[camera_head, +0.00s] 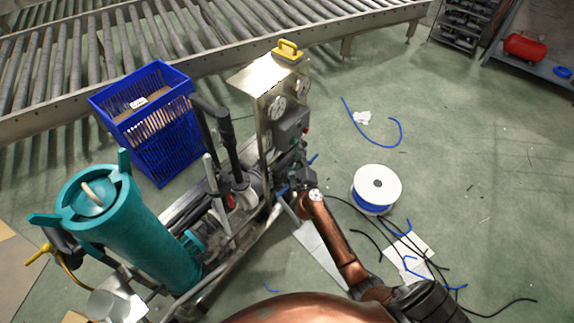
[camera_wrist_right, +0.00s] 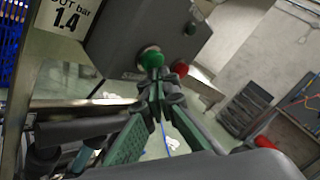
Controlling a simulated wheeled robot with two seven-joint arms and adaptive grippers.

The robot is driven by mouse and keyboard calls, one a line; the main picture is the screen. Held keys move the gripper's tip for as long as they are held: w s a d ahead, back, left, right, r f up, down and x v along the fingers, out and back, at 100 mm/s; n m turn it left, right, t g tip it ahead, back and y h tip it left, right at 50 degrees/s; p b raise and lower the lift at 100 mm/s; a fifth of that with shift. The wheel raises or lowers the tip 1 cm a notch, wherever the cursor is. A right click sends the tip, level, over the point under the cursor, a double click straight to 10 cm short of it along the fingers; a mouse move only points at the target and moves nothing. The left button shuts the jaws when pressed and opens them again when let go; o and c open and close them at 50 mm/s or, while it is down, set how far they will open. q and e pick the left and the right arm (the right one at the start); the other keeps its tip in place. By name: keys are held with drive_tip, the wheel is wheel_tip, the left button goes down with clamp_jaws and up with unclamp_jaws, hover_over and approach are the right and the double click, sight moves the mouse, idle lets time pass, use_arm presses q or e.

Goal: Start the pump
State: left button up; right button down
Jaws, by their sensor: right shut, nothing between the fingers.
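The pump skid has a grey control box (camera_head: 291,128) on a metal panel. In the right wrist view the box (camera_wrist_right: 125,35) carries a green button (camera_wrist_right: 151,57) and a red button (camera_wrist_right: 180,68) to its right. My right gripper (camera_wrist_right: 157,84) is shut and empty, its fingertips just below the green button in the picture. I cannot tell whether they touch it. In the head view my right gripper (camera_head: 301,172) is partly lost among the dark parts below the box. A label on the panel reads "OUT bar 1.4" (camera_wrist_right: 70,20). My left gripper is not in view.
A teal cylindrical housing (camera_head: 135,235) stands on the skid's left. A blue crate (camera_head: 150,122) stands behind, before a roller conveyor (camera_head: 150,35). A white spool (camera_head: 377,187), cables and blue tube pieces lie on the floor at right. Shelving (camera_head: 467,22) stands at the far right.

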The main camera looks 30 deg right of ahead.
drive_tip(key=shift+w, duration=0.1)
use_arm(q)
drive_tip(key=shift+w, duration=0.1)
use_arm(e)
drive_tip(key=shift+w+a, duration=0.2)
drive_tip(key=shift+w, duration=0.05)
drive_tip(key=shift+r, duration=0.1)
use_arm(q)
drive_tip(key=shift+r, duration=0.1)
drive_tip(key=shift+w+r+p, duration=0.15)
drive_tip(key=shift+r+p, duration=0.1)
drive_tip(key=shift+p, duration=0.15)
use_arm(e)
drive_tip(key=shift+s, duration=0.3)
drive_tip(key=shift+s+d, duration=0.1)
use_arm(q)
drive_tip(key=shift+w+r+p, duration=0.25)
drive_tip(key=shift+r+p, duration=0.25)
drive_tip(key=shift+p, duration=0.05)
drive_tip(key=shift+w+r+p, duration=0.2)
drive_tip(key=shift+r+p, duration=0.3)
use_arm(e)
drive_tip(key=shift+s+d, duration=0.4)
drive_tip(key=shift+s, duration=0.5)
drive_tip(key=shift+s+d, duration=0.35)
drive_tip(key=shift+s, duration=0.55)
drive_tip(key=shift+s+d, duration=0.4)
drive_tip(key=shift+s, duration=0.5)
